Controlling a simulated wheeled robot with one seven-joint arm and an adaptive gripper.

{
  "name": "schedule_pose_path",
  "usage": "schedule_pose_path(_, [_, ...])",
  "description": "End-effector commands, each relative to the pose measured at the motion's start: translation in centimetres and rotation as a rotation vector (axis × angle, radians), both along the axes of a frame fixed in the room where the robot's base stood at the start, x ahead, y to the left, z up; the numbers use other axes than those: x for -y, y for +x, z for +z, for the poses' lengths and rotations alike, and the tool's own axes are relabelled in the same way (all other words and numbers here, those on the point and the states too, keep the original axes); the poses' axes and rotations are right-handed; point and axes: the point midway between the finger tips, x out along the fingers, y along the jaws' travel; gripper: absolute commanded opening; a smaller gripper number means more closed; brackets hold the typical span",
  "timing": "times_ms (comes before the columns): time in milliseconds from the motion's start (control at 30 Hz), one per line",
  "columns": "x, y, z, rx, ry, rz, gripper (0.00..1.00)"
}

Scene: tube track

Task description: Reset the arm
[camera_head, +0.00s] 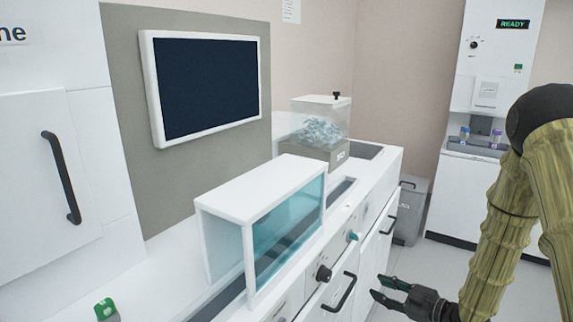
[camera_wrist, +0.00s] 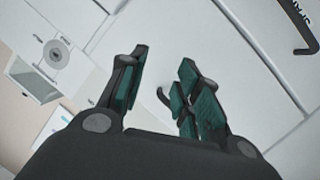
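My gripper (camera_head: 388,292) is in the lower right of the head view, in front of the white counter's drawer fronts. Its dark fingers are apart, with nothing between them. The wrist view also shows my gripper (camera_wrist: 158,88) with its teal-padded fingers spread and empty. My arm comes down from the right edge of the head view, bent at the elbow. No object is held.
A white counter (camera_head: 375,180) carries a teal-glass hood (camera_head: 290,225) and a clear bin of blue-white pieces (camera_head: 320,130). Drawer handles (camera_head: 345,292) stick out near my gripper. A grey waste bin (camera_head: 411,212) and a white machine (camera_head: 478,200) holding small tubes stand behind.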

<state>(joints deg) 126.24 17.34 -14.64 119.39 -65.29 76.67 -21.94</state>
Motion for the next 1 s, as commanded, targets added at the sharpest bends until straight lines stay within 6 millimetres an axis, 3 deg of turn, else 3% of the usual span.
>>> schedule_pose_path(33, [-0.9, -1.1, -3.0, -0.092, 0.005, -0.052, 0.33])
schedule_pose_path(200, [-2.6, -5.4, -11.6, -0.383, 0.013, -0.247, 0.33])
schedule_pose_path(367, [-3.7, -11.6, -18.5, -0.641, 0.005, -0.422, 0.33])
schedule_pose_path(500, [-4.4, -18.1, -23.2, -0.855, -0.014, -0.572, 0.33])
schedule_pose_path(700, [-5.2, -27.8, -27.5, -1.12, -0.058, -0.773, 0.33])
schedule_pose_path(1000, [-5.9, -38.6, -29.4, -1.367, -0.126, -0.983, 0.33])
